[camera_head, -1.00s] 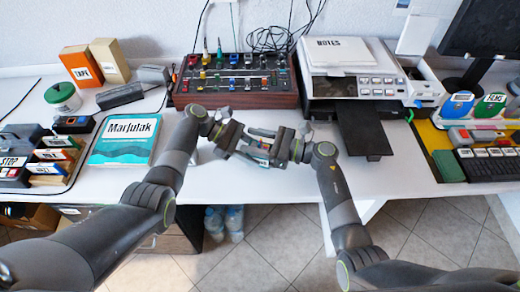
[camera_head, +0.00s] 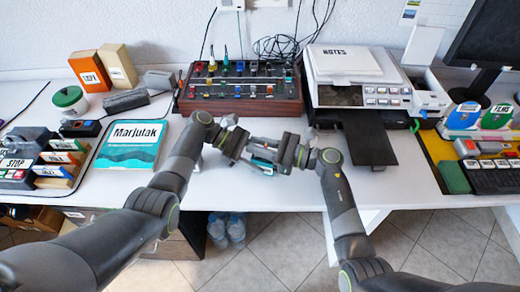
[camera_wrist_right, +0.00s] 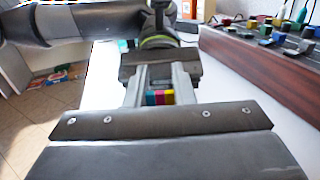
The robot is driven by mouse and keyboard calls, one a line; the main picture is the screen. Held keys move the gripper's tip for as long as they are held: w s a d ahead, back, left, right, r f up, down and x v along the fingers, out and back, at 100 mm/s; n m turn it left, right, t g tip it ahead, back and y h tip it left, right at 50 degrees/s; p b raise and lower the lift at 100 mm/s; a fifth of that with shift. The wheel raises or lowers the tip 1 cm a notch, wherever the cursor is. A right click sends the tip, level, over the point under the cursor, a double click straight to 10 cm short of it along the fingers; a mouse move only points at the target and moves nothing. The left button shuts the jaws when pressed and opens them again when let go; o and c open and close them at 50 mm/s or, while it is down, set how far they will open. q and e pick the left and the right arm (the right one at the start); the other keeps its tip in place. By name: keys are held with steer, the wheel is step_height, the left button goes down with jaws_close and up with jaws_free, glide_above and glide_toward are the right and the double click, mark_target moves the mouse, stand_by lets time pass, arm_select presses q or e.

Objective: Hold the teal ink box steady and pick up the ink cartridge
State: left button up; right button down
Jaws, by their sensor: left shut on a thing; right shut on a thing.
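My left gripper (camera_head: 252,157) and right gripper (camera_head: 272,147) meet above the white table, in front of the mixer-like console. The left is shut on the teal ink box (camera_head: 262,166), of which only a small teal part shows between the grippers. The right is shut on the ink cartridge, which the fingers hide in the head view. In the right wrist view, a small piece with cyan, magenta and yellow stripes (camera_wrist_right: 158,97) shows between the grippers, with my left arm behind it. I cannot tell how far the cartridge is out of the box.
The red-sided console (camera_head: 240,105) with knobs stands behind the grippers. A printer (camera_head: 365,95) with a dark output tray (camera_head: 368,138) is at the right. A teal Marjulak book (camera_head: 132,145) lies at the left. The table's front edge runs just below the grippers.

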step_height(320, 180, up, 9)
stand_by(0.3)
arm_select(q)
steer(key=o, duration=0.8)
steer(key=shift+o, duration=0.2)
steer(key=v, duration=1.2)
steer(key=shift+f, duration=0.1)
